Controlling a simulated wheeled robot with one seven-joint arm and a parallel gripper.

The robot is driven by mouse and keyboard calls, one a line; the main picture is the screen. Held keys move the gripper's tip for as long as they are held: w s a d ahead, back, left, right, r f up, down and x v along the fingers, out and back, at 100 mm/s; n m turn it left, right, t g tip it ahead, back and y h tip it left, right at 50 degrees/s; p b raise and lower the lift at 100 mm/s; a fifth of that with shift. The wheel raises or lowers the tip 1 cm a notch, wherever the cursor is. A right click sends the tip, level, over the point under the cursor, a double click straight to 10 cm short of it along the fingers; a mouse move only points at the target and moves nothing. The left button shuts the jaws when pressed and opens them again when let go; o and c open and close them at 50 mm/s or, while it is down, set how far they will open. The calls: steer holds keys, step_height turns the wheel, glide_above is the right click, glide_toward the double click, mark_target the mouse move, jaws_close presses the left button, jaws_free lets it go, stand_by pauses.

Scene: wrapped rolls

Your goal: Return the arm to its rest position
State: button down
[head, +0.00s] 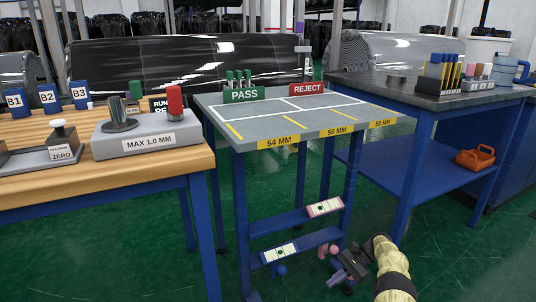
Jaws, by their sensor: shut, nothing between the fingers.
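My gripper (343,268) is at the bottom right of centre in the head view, at the end of my cream and black arm (391,268). It is shut and empty. It is low, in front of the lower shelf of the grey-topped table (297,141) as seen here, clear of the table top. The fingertips are small and dark, so fine detail is hard to make out.
A wooden bench (70,175) with a gauge block (147,133) stands left. A workbench (420,92) with holders stands right. PASS (243,94) and REJECT (308,90) signs stand on the middle table. Green floor (470,250) is open at lower right.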

steer(key=s+a+r+n+t+h+p, duration=0.1)
steer(key=s+a+r+n+h+p, duration=0.2)
steer(key=r, duration=0.7)
steer(key=s+a+r+n+t+h+p, duration=0.1)
steer(key=s+a+r+n+h+p, duration=0.2)
steer(key=r, duration=0.6)
steer(key=s+a+r+n+t+h+p, duration=0.1)
steer(key=s+r+n+t+h+p, duration=0.25)
steer(key=s+r, duration=0.6)
steer(key=s+r+n+t+h+p, duration=0.25)
steer(key=s+r+p, duration=0.2)
steer(key=s, duration=0.95)
step_height(320, 180, up, 38)
steer(key=w+p, duration=0.1)
steer(key=p, duration=3.6)
steer(key=shift+a+r+g+y, duration=0.2)
steer(key=shift+g+y, duration=0.1)
steer(key=shift+g, duration=0.1)
steer(key=shift+d, duration=0.1)
